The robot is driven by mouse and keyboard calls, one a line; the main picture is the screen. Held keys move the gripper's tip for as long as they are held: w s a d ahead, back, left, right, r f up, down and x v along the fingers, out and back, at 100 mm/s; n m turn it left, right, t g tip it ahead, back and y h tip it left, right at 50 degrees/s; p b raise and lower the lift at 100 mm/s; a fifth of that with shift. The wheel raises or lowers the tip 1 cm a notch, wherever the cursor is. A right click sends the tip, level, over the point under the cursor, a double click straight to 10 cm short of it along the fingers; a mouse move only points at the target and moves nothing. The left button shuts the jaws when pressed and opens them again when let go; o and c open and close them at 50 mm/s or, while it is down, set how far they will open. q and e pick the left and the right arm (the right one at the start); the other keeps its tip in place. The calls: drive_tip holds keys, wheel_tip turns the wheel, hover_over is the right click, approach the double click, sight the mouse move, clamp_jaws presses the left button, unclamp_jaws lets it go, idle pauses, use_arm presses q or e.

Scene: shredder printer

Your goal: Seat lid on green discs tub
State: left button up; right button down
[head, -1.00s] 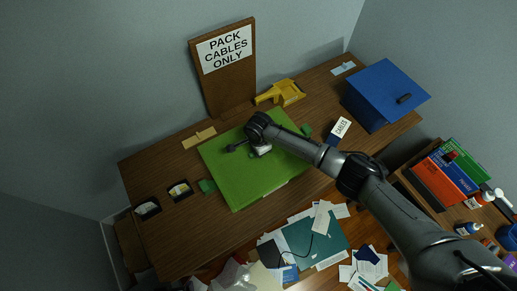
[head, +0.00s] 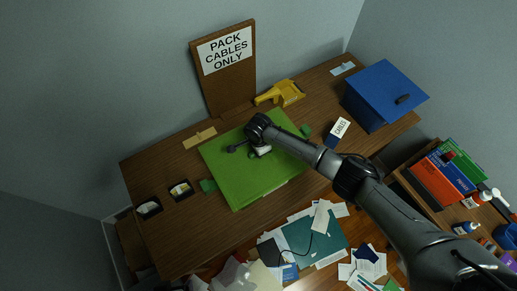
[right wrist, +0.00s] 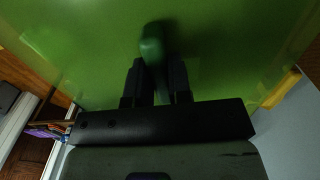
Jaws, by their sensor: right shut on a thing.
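A large flat green lid (head: 235,185) lies over the middle of the desk in the head view. It covers whatever is under it, so the tub's walls and discs are hidden, and I cannot tell whether the lid is seated. Green tabs show beside its left edge (head: 208,186) and right edge (head: 306,130). My right gripper (head: 234,148) is over the lid's middle. In the right wrist view, my right gripper (right wrist: 156,72) is shut on the lid's green handle (right wrist: 152,45), with the lid's green surface behind. My left gripper is in neither view.
A blue lidded bin (head: 372,112) stands at the right, near a CABLES card (head: 340,128). A yellow tool (head: 290,91) and a sign board (head: 228,75) are at the back. Two small dark trays (head: 180,190) sit at left. Papers litter the floor in front.

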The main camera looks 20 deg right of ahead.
drive_tip(key=shift+f, duration=0.4)
idle(0.5)
drive_tip(key=shift+f+b, duration=0.35)
drive_tip(key=shift+f, duration=0.05)
drive_tip(key=c, duration=1)
unclamp_jaws()
drive_tip(key=shift+o, duration=0.2)
